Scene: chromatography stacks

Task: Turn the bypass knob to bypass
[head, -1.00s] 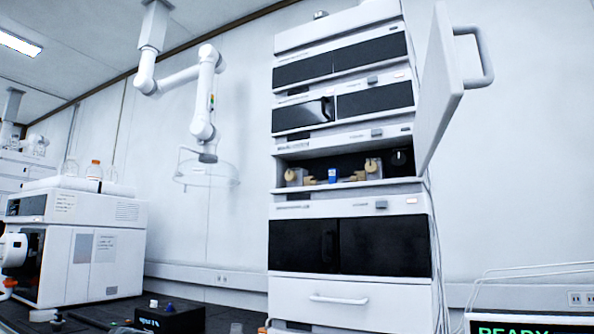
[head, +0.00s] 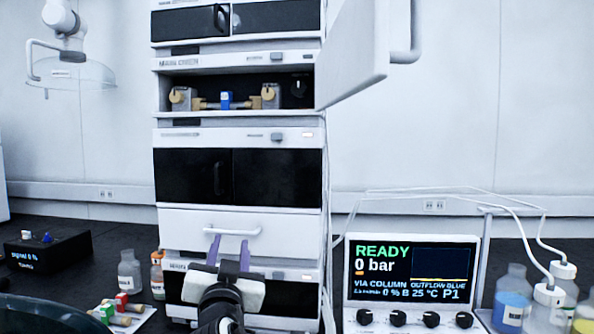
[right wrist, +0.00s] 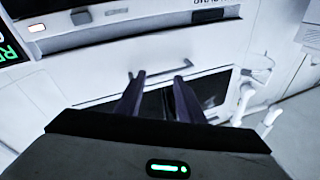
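A dark round knob (head: 298,89) sits at the right end of the open column compartment (head: 222,111) in the instrument stack; its markings are too small to read. The compartment's white door (head: 352,50) is swung open to the right. My right gripper (head: 229,250) is open and empty, in front of the lower stack and well below the knob. In the right wrist view its two dark fingers (right wrist: 155,84) stand apart with nothing between them. The knob does not show in that view. My left gripper is out of view.
A display (head: 414,280) on the bench reads READY, 0 bar and VIA COLUMN. Bottles (head: 511,300) stand at the right, with tubing above. The compartment holds brass-coloured fittings (head: 240,103).

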